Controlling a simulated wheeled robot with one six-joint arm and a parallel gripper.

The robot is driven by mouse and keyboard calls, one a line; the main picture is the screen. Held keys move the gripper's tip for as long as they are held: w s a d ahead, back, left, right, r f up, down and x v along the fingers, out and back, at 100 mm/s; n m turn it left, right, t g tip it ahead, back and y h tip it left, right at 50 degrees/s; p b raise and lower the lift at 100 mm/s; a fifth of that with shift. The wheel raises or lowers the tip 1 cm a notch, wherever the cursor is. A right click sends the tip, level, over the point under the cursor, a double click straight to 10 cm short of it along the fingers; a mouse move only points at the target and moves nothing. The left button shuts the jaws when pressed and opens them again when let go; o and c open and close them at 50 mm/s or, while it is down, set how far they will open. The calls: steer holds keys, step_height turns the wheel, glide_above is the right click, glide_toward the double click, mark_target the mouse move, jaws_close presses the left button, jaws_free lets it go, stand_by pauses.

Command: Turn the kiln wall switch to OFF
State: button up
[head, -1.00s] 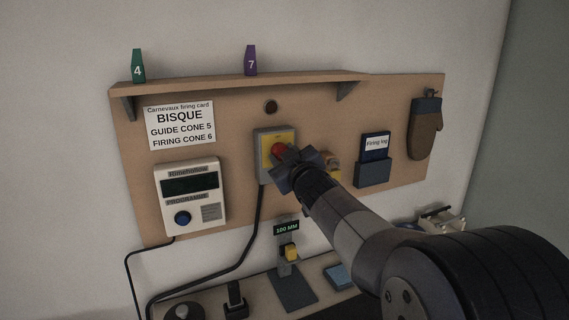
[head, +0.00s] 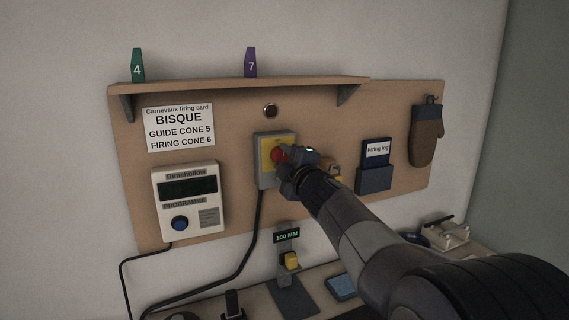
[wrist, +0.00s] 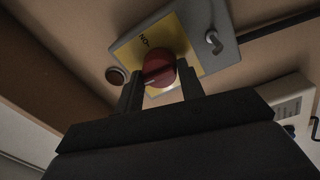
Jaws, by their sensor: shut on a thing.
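The kiln wall switch is a grey box with a yellow plate (head: 265,155) and a red knob (head: 279,155), on the wooden wall board. My gripper (head: 287,162) is at the knob and hides part of the plate's right side. In the wrist view the red knob (wrist: 158,66) sits between the two fingers of my gripper (wrist: 161,82), which is shut on it. A pale line on the knob slants toward the left finger. The word ON shows on the yellow plate (wrist: 183,40); no OFF marking is readable.
A round lamp (head: 270,110) is above the switch, under a shelf (head: 235,82). The programmer box (head: 188,199) is to the left. A firing log holder (head: 374,178) and a hanging mitt (head: 426,135) are to the right. A bench with small items lies below.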

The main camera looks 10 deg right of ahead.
steer(key=shift+f+n, duration=0.15)
steer(key=shift+n, duration=0.35)
steer(key=o, duration=1)
steer(key=v, duration=1)
steer(key=shift+s+d, duration=0.1)
steer(key=shift+s, duration=0.3)
